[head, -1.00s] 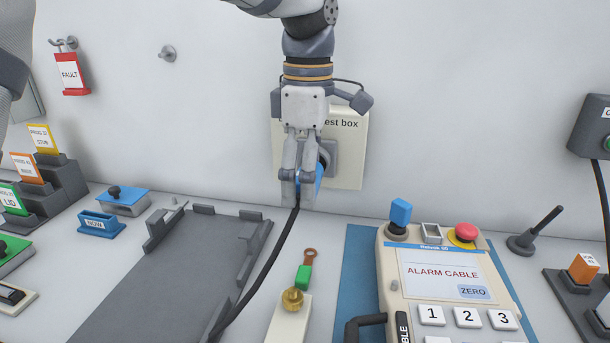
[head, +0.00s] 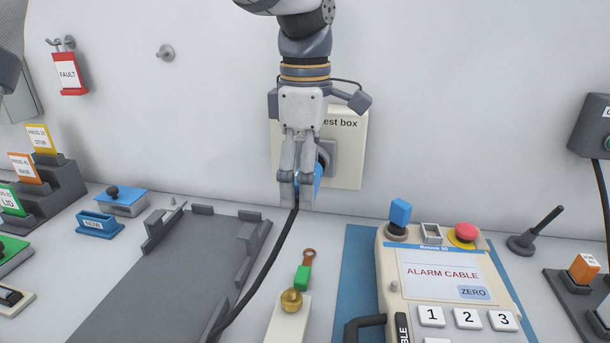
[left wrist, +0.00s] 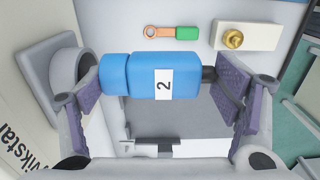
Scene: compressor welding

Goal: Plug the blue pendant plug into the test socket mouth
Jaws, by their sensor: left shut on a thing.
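The blue pendant plug (left wrist: 150,76), with a white label marked 2, lies between the fingers of my left gripper (head: 296,188). A strip of its blue body shows beside the fingers in the head view (head: 318,181). A black cable (head: 270,255) hangs from it down to the bench. The grey test socket (head: 329,156) is on the cream test box (head: 349,150) on the wall, right behind the gripper. In the left wrist view the round socket mouth (left wrist: 72,68) is close to the plug's front end. My right gripper is not in view.
A grey tray (head: 165,275) lies at the left below the gripper. The pendant with the ALARM CABLE screen (head: 440,278) stands at the right. A brass knob (head: 291,300) and a green-tipped tag (head: 302,278) are between them. The wall is close behind.

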